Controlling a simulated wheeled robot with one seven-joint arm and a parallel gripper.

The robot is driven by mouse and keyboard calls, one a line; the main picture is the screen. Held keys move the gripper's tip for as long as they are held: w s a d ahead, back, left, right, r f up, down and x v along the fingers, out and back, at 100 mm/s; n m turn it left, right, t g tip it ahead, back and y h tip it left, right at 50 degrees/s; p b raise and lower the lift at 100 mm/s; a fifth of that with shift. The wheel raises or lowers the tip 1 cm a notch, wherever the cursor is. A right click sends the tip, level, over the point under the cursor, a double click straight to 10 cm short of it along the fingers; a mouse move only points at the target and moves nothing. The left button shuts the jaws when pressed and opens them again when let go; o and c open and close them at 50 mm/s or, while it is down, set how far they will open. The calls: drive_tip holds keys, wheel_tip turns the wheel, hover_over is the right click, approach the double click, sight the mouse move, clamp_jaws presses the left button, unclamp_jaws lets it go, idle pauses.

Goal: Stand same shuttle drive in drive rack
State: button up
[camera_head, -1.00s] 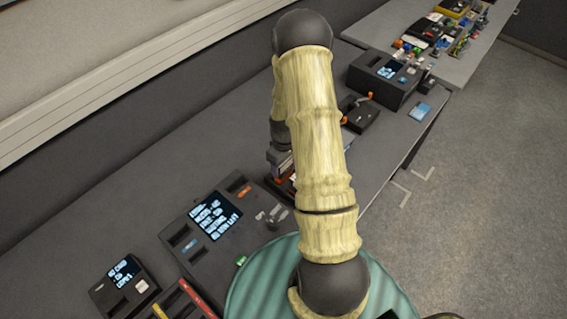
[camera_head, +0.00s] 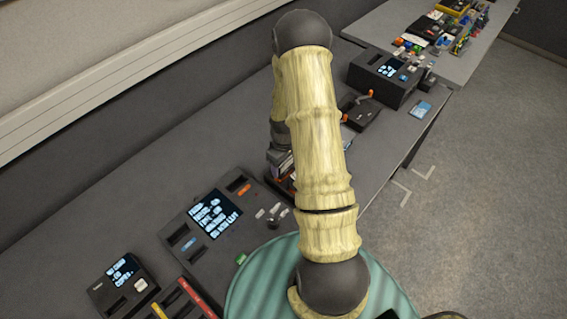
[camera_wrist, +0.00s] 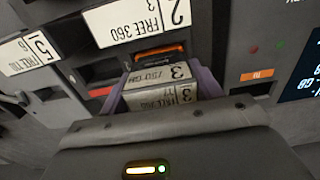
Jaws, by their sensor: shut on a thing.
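The drive rack (camera_wrist: 85,72) is dark, with white slot labels reading FREE. The drive is at the rack's openings; whether it is inside a slot or just over it, I cannot tell. An orange-ended piece (camera_wrist: 160,52) sits just beyond the drive. In the head view my gripper (camera_head: 281,160) is at the rack, and my arm hides most of both.
A console with a lit screen (camera_head: 214,213) stands left of the rack. A smaller screen unit (camera_head: 124,284) is at lower left. A dark box with a screen (camera_head: 385,76) is farther back. A round teal ribbed surface (camera_head: 262,280) lies in front. Bare bench (camera_head: 110,215) runs along the wall.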

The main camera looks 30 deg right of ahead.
drive_tip(key=o, duration=1.5)
drive_tip(key=shift+r, duration=0.1)
drive_tip(key=shift+r+p, duration=2.75)
drive_tip(key=shift+r, duration=0.95)
